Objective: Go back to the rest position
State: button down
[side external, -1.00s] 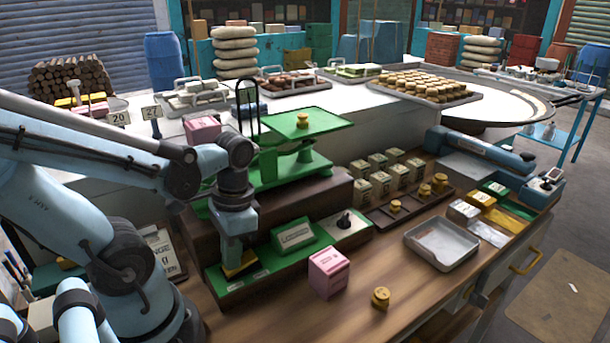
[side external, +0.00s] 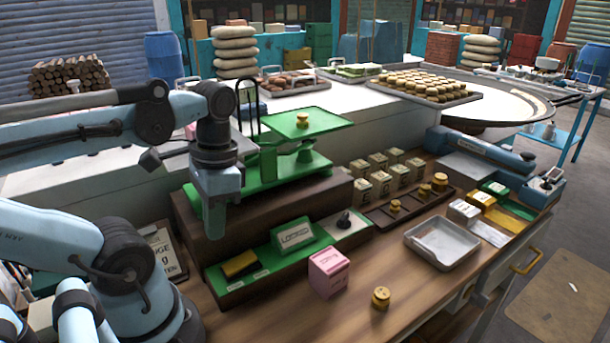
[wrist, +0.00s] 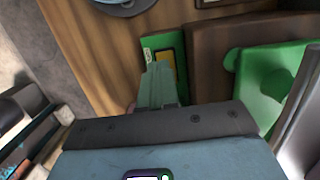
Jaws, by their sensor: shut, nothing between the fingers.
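My gripper (side external: 216,222) hangs pointing down at the left of the green scale (side external: 290,170), above the left part of the green tray on the counter. Its fingers are shut with nothing between them. In the wrist view my gripper (wrist: 160,72) points down over the tray, apart from it. A yellow-topped black block (side external: 240,263) lies in the tray's left end, below and right of the fingers, and it also shows in the wrist view (wrist: 168,72).
A green block with a label (side external: 293,235) and a dark knob (side external: 344,220) are on the tray. A pink box (side external: 328,272), a brass weight (side external: 380,298) and a grey metal tray (side external: 441,244) are on the wooden counter. A small brass weight (side external: 303,119) sits on the scale's plate.

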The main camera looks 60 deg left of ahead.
notch_tip(320, 180, up, 5)
jog(key=s, duration=0.1)
jog(key=w+d+f+t, duration=0.2)
jog(key=w+f+t, duration=0.1)
jog(key=w, duration=0.4)
jog(key=w+d+f+t, duration=0.2)
jog(key=w+t, duration=0.3)
jog(key=w, duration=0.3)
jog(key=shift+w+f+t, duration=0.2)
jog(key=shift+f+t, duration=0.1)
jog(key=shift+f, duration=0.1)
